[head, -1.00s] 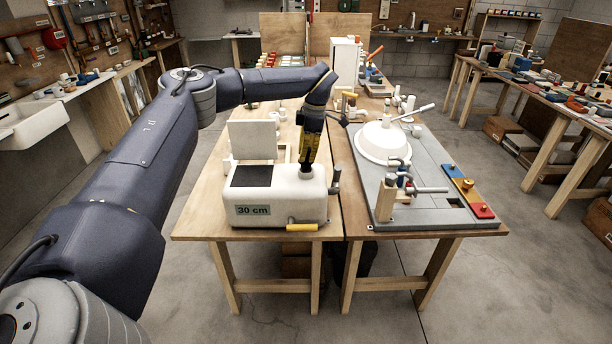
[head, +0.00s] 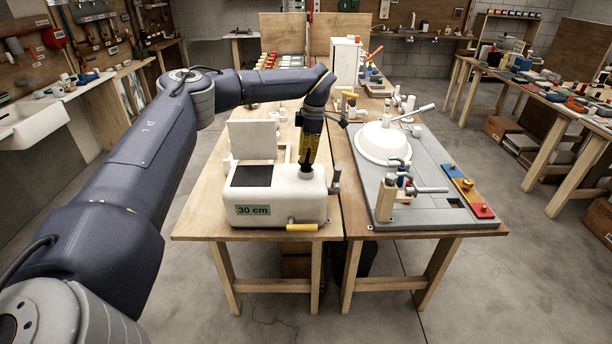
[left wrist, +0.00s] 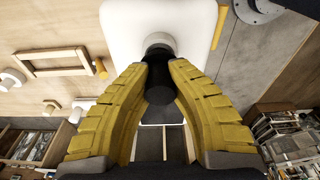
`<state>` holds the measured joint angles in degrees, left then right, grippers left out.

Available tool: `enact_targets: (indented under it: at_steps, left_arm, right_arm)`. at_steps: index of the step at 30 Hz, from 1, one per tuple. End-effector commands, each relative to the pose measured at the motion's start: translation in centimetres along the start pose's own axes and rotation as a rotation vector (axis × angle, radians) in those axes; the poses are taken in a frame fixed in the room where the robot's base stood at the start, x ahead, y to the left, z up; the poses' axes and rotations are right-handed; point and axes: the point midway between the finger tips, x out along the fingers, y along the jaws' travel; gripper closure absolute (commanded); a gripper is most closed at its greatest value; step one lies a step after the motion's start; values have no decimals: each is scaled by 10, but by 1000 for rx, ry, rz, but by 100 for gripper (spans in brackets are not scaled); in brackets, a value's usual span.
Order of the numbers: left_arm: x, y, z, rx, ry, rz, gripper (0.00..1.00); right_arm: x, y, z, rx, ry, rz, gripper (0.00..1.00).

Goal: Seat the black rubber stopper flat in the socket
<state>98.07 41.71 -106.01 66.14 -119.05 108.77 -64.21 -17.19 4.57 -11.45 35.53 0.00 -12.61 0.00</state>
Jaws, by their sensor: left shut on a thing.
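My left gripper (head: 306,167) points down at the right part of the white tank's top (head: 285,208). In the left wrist view its ridged yellow fingers (left wrist: 160,78) are shut on the black rubber stopper (left wrist: 161,90). The stopper's far end meets or overlaps a round grey collar (left wrist: 158,41) on the white tank, which appears to be the socket. The socket's inside is hidden by the stopper and fingers. I cannot tell how deep or how flat the stopper sits. My right gripper is not in view.
The tank has a black patch (head: 252,176), a "30 cm" label (head: 254,210) and a yellow-handled lever (head: 302,227). A pale upright panel (head: 253,139) stands behind it. On the right table a grey board (head: 430,208) carries a white dome (head: 383,143) and fittings.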

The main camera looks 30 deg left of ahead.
Motion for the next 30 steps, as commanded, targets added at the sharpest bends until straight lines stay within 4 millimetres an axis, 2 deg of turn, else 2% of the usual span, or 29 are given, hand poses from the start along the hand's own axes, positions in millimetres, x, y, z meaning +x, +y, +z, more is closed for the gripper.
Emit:
enact_targets:
  at_steps: [30]
  left_arm:
    - [10, 0, 2, 1, 0, 0, 100]
  right_arm:
    - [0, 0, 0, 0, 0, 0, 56]
